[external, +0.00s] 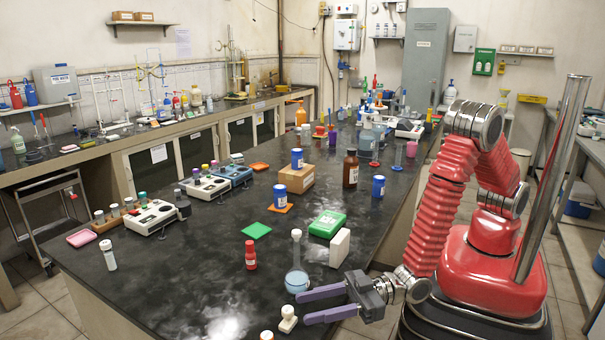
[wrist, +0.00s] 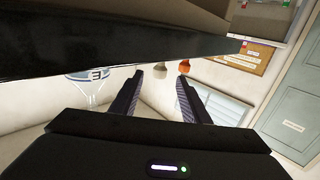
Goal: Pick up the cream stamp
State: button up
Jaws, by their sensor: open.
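The cream stamp (external: 288,319) stands upright on the black bench near its front edge, with a pale round knob on top. In the wrist view, which appears upside down, its pale knob (wrist: 158,71) shows between my fingertips and beyond them. My gripper (external: 301,307) is open and empty, with its two purple fingers pointing left over the bench edge. The fingertips also show in the wrist view (wrist: 160,76). The stamp is just left of the fingertips in the external view. Whether they touch it, I cannot tell.
A round flask with blue liquid (external: 296,280) stands close behind the fingers. An orange-brown knob (wrist: 184,67) shows beside the cream one. A red bottle (external: 250,255), a white block (external: 340,247) and a green box (external: 327,224) stand farther back.

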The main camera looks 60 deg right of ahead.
aim_at(288, 319)
jog(key=shift+x, duration=1.65)
grip_shut()
